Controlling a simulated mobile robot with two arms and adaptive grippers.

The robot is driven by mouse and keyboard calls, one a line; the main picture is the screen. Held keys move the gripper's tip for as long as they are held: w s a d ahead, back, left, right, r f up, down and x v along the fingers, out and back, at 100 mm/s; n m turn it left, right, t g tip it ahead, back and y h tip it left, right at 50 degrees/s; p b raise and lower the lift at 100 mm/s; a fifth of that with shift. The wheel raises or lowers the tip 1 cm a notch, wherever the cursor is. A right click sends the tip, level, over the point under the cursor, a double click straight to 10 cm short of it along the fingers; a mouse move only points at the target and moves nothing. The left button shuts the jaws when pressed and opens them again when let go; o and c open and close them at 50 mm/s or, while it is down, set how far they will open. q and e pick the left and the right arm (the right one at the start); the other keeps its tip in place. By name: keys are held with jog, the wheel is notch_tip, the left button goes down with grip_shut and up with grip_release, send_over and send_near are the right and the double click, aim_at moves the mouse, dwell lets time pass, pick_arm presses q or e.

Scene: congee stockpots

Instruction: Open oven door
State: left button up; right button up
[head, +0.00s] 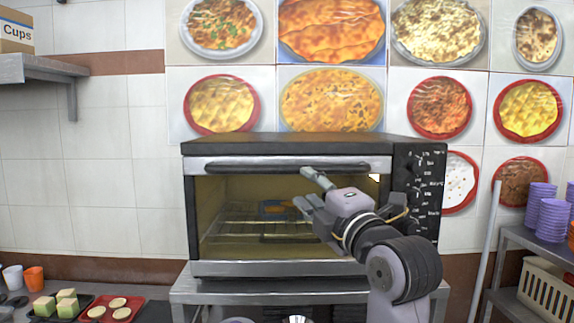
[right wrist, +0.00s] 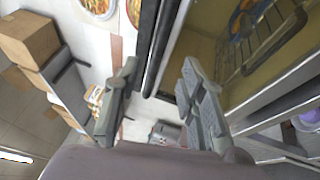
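The oven (head: 290,148) stands on a metal stand, with a dark top and a control panel with knobs at its right. Its glass door (head: 225,200) looks shut, and a wire rack and an orange item show through the glass. The dark bar handle (head: 250,166) runs along the door's top edge. My right gripper (head: 311,189) is in front of the door's upper right half, just below the handle in the picture. In the right wrist view its two fingers (right wrist: 160,98) are spread with nothing between them, and the dark bars of the oven's top edge lie beyond the gap. My left gripper is not visible.
A metal shelf (head: 40,68) with a box is at the upper left. Trays with food (head: 110,308) and cups (head: 34,278) are at the lower left. Purple stacked bowls (head: 553,218) and a cream basket (head: 541,290) stand on a rack at the right.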

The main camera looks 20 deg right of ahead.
aim_at(289, 171)
jog(key=p+x, duration=0.3)
jog(key=x, duration=0.7)
jog(key=shift+w+r, duration=0.1)
jog(key=shift+w, duration=0.15)
jog(key=shift+c, duration=0.4)
grip_shut()
